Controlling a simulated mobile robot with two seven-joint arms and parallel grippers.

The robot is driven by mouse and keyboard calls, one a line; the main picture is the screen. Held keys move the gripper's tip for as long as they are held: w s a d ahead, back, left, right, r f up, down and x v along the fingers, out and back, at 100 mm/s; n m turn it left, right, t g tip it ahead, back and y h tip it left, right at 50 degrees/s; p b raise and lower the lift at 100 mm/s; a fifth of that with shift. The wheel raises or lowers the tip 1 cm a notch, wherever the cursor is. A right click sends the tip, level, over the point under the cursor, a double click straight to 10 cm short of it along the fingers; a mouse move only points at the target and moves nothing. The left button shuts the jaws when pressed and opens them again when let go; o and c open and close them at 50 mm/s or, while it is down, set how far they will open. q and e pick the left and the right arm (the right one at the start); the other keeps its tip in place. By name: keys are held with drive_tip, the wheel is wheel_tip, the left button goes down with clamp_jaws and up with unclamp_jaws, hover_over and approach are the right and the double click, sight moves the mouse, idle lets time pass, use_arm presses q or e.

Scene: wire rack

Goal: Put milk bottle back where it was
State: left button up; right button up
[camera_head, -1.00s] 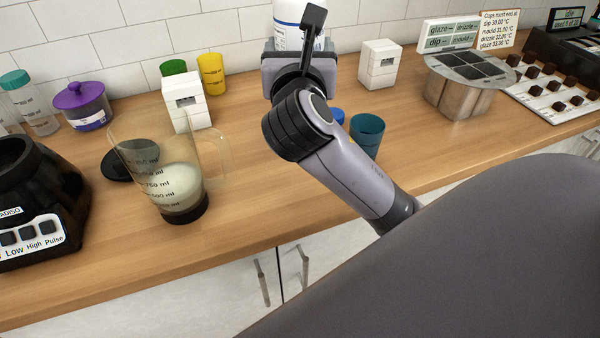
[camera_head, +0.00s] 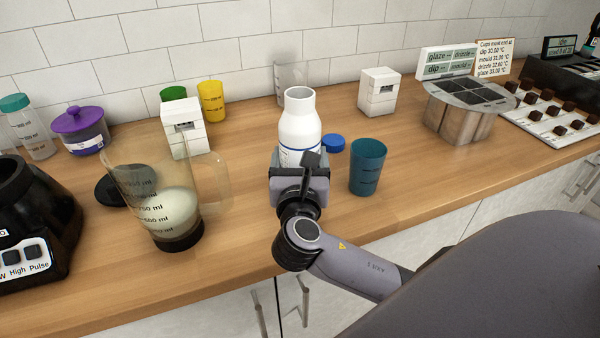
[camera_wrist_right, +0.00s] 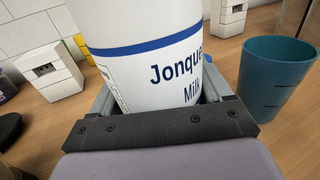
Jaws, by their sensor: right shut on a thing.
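The white milk bottle (camera_head: 300,122) has a blue band and an open top, and it is upright over the middle of the counter. It fills the right wrist view (camera_wrist_right: 150,50), where its label reads "Jonque... Milk". My right gripper (camera_head: 299,172) is shut on the bottle's lower body, with a jaw at each side. The bottle's base is hidden behind the gripper, so I cannot tell whether it touches the counter. A blue cap (camera_head: 333,143) lies on the counter just right of the bottle. My left gripper is not in view.
A teal cup (camera_head: 368,168) stands close to the right of the gripper; it also shows in the wrist view (camera_wrist_right: 276,80). A clear jug (camera_head: 160,205) of pale liquid stands left. A clear glass (camera_head: 290,78) is behind the bottle. White boxes (camera_head: 378,92) (camera_head: 185,128) stand farther back.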

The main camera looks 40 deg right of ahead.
drive_tip(key=shift+f, duration=1.55)
drive_tip(key=shift+f, duration=0.1)
drive_tip(key=o, duration=1.5)
drive_tip(key=b+v, duration=0.1)
drive_tip(key=v, duration=1.1)
